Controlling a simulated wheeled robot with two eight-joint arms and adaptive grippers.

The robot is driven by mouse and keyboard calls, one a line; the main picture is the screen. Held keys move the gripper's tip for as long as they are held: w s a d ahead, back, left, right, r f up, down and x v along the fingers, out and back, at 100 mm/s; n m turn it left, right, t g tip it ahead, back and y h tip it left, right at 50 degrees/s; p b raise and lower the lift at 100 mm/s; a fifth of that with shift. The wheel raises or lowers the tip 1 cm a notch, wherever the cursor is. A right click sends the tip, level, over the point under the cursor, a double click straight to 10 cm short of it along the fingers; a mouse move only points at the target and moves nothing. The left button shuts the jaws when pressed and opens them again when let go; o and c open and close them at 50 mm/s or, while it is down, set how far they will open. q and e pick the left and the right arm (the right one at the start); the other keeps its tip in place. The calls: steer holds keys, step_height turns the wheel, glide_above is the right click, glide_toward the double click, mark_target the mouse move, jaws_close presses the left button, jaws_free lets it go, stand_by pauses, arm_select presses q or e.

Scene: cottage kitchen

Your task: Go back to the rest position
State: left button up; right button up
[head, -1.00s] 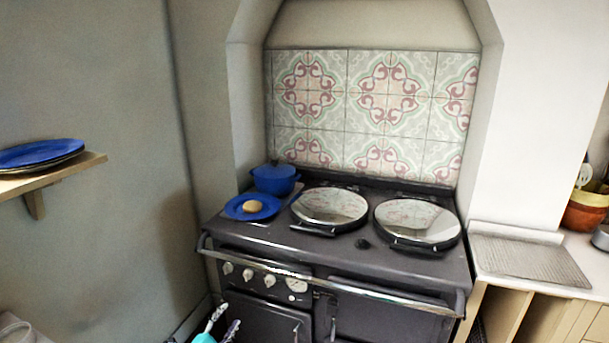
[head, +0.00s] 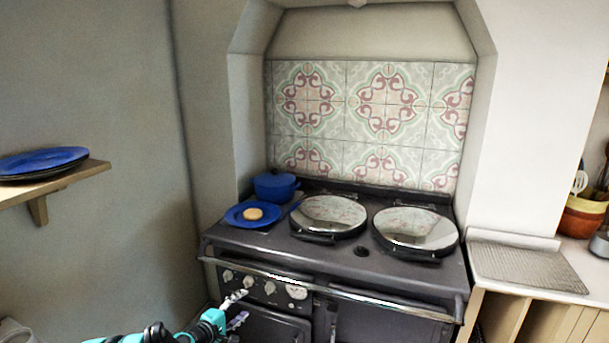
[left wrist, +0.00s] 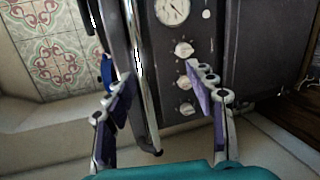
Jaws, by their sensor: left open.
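My left gripper (head: 238,307) is in front of the stove's knob panel, low in the head view, with its teal arm coming in from the lower left. In the left wrist view its two purple-padded fingers (left wrist: 160,95) are spread apart with nothing between them. The stove's front rail (left wrist: 140,80) and white knobs (left wrist: 184,48) show beyond the fingers there. My right gripper is not in view.
The dark stove (head: 365,270) has two round lids. A blue plate (head: 236,219) with a tan round item (head: 252,213) and a blue pot (head: 275,186) stand on its left. Blue plates (head: 45,160) lie on a wall shelf (head: 85,173) at left. A ridged drainer (head: 525,265) is at right.

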arm_select(q)
steer(key=s+d+r+m+g+y, duration=0.1)
steer(key=s+d+r+m+g, duration=0.2)
steer(key=s+r, duration=0.45)
steer(key=s+d+r+m+g+y, duration=0.1)
steer(key=s+d+r+m, duration=0.3)
steer(key=s, duration=0.6)
steer(key=s+a+f+m+g+y, duration=0.1)
steer(key=s+a+m+y, duration=0.1)
steer(key=s, duration=0.9)
steer(key=s+a+f+m+g+y, duration=0.1)
steer(key=s+m, duration=0.4)
steer(key=s, duration=0.6)
steer(key=shift+a+f+y, duration=0.35)
steer(key=shift+a+y, duration=0.35)
steer(key=shift+y, duration=0.1)
steer(key=shift+s, duration=0.1)
